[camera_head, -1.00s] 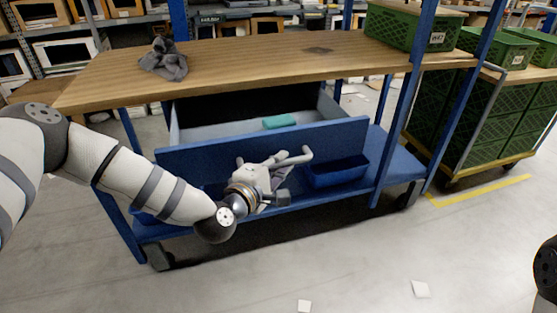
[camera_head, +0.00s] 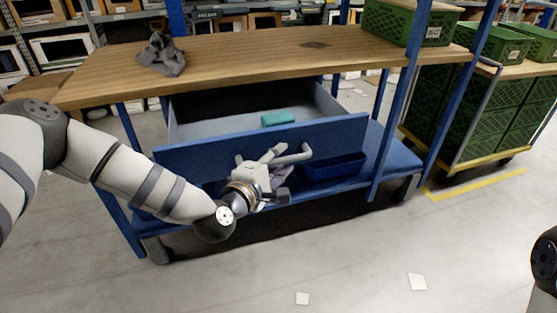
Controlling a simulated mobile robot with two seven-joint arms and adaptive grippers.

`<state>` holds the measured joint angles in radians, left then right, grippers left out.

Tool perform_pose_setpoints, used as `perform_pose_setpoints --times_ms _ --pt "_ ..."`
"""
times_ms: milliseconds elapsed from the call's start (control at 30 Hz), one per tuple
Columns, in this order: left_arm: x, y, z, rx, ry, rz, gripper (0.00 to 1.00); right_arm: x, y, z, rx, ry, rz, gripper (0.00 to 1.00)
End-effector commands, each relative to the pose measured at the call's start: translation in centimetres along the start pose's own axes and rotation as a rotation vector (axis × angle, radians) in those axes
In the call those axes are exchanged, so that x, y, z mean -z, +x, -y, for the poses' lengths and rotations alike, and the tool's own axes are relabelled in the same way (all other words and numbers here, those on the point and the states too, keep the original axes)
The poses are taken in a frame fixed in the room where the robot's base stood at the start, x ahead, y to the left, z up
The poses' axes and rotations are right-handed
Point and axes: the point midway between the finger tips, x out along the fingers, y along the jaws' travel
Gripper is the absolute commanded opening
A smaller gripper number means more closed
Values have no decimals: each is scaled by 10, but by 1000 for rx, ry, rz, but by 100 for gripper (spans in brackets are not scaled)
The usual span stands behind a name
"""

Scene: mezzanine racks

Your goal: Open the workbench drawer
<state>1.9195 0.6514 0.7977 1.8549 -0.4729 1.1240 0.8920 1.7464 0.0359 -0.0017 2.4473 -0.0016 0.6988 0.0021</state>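The workbench (camera_head: 220,62) has a wooden top and a blue frame. Its blue-fronted drawer (camera_head: 215,150) stands well out from under the top, with its grey inside showing. A teal block (camera_head: 277,118) lies in it. A light grey bar handle (camera_head: 296,155) sits on the drawer front. My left gripper (camera_head: 280,174) is at the handle's left part, with its fingers apart, one above and one below. Whether it touches the bar cannot be told. Of my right arm only a dark part shows at the right edge; its gripper is out of view.
A grey crumpled cloth (camera_head: 162,55) lies on the top's left end. A blue bin (camera_head: 335,167) is on the lower shelf (camera_head: 398,160). A cart with green crates (camera_head: 490,110) stands at right.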

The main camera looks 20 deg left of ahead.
Motion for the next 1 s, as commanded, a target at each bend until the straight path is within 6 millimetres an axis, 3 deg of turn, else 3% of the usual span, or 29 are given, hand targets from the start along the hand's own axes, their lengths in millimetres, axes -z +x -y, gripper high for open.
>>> perform_pose_setpoints --times_ms 167,400,533,700,1000 --pt "0 -18 1 3 -1 0 33 0 0 0 0 0 0 40" --pt "1 -83 0 2 -2 -1 33 0 0 0 0 0 0 40" --pt "0 -108 0 1 0 0 33 0 0 0 0 0 0 40" --pt "0 -120 0 0 -1 0 33 0 0 0 0 0 0 40" --pt "0 -120 0 0 0 0 33 0 0 0 0 0 0 40"
